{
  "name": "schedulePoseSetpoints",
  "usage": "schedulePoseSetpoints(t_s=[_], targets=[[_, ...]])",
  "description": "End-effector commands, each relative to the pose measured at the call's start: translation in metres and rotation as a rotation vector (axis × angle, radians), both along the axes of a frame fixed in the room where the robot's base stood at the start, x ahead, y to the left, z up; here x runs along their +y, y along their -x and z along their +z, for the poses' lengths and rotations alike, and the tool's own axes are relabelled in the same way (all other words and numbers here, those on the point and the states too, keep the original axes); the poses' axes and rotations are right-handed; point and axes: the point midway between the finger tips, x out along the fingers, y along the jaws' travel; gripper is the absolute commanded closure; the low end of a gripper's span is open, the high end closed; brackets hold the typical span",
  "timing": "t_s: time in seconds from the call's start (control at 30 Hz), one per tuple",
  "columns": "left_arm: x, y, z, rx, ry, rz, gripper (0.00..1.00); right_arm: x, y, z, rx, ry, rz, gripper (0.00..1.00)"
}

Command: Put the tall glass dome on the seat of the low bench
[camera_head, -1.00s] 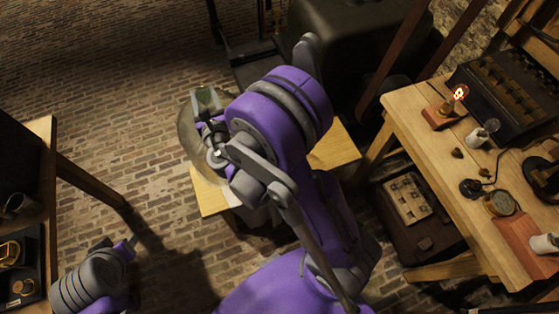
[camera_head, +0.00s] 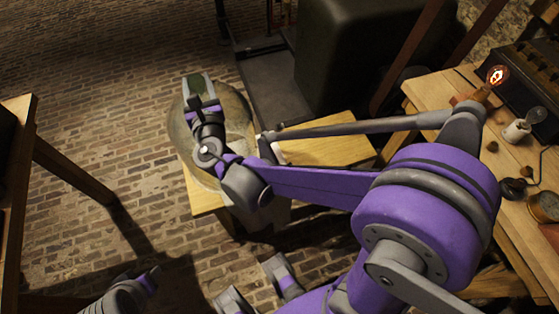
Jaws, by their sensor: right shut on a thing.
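The tall glass dome (camera_head: 237,112) is clear and see-through, and shows over the left end of the low bench. My right gripper (camera_head: 200,88) is shut on the dome near its upper part, seen from above. The low bench (camera_head: 325,151) has a pale wooden seat, with its left corner showing below the dome and its right part bare. I cannot tell whether the dome touches the seat or hangs above it. My left arm shows at the bottom left, but I cannot make out its jaws.
A large dark cabinet (camera_head: 350,60) stands behind the bench. Another wooden table (camera_head: 18,150) stands at the left. The brick floor between is clear.

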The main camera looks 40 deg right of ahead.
Motion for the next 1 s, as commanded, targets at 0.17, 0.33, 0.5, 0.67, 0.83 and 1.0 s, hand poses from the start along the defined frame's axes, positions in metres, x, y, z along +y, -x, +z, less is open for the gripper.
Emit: schedulePoseSetpoints(t_s=[0.17,0.33,0.5,0.67,0.83,1.0], targets=[[0.0,0.0,-0.007,0.002,0.0,0.0,0.5,0.001,0.0,0.002,-0.005,0.004,0.0,1.0],[0.0,0.0,-0.009,0.003,0.0,0.0,0.5,0.001,0.0,-0.007,-0.005,0.004,0.0,1.0],[0.0,0.001,-0.018,0.006,0.0,0.0,0.5,0.001,-0.001,-0.033,-0.004,0.003,-0.001,1.0],[0.0,0.001,-0.024,0.008,0.0,0.0,0.5,0.001,-0.001,-0.053,-0.005,0.004,-0.001,1.0],[0.0,0.001,-0.026,0.008,0.0,0.0,0.5,0.001,-0.001,-0.06,-0.005,0.004,-0.001,1.0],[0.0,0.001,-0.029,0.009,0.0,0.0,0.5,0.001,0.0,-0.071,-0.005,0.004,-0.001,1.0]])
